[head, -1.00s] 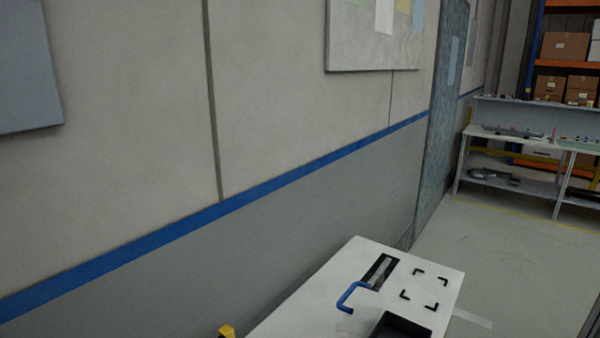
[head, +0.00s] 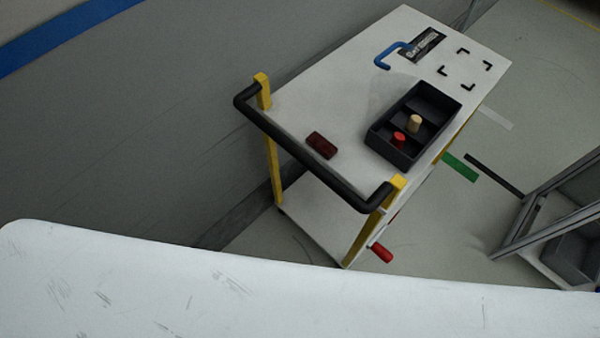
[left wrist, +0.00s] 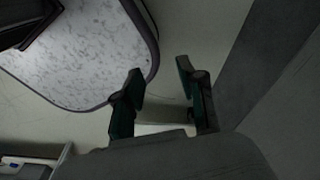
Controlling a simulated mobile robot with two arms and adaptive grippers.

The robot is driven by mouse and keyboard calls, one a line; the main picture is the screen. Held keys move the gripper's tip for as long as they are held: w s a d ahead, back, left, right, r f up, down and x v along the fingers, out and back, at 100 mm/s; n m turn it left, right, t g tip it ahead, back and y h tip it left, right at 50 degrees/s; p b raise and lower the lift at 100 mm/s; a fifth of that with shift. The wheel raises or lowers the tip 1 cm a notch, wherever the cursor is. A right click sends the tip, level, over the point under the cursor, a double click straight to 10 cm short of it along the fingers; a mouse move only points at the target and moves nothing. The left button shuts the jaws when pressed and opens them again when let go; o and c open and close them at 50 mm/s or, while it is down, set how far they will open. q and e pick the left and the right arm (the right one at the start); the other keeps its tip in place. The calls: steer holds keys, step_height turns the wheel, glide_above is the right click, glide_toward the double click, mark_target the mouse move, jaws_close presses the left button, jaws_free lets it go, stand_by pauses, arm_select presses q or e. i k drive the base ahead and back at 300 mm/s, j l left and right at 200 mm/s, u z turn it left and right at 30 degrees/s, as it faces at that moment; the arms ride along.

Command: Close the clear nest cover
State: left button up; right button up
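A white cart (head: 330,90) stands ahead in the head view. On its far part is a dark nest (head: 422,45) with a light metallic piece in it. A blue handle (head: 383,58) stands beside the nest, on its near-left side. A faint see-through patch lies near the handle; I cannot make out the clear cover's outline or its angle. My left gripper (left wrist: 161,76) shows in the left wrist view, its two fingers apart with nothing between them. It is not in the head view, so its distance from the handle cannot be told. My right gripper is not in view.
A black divided tray (head: 436,103) on the cart holds a red peg (head: 399,140) and a tan peg (head: 415,122). A dark red block (head: 321,145) lies nearby. A black push bar (head: 310,158) crosses the near end. A scuffed pale surface (head: 250,290) fills the foreground.

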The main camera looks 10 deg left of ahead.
mark_target(410, 48)
steer(key=l+z, duration=0.2)
steer(key=z, duration=0.15)
steer(key=k+l+z, duration=0.1)
steer(key=l+z, duration=0.35)
steer(key=z, duration=0.3)
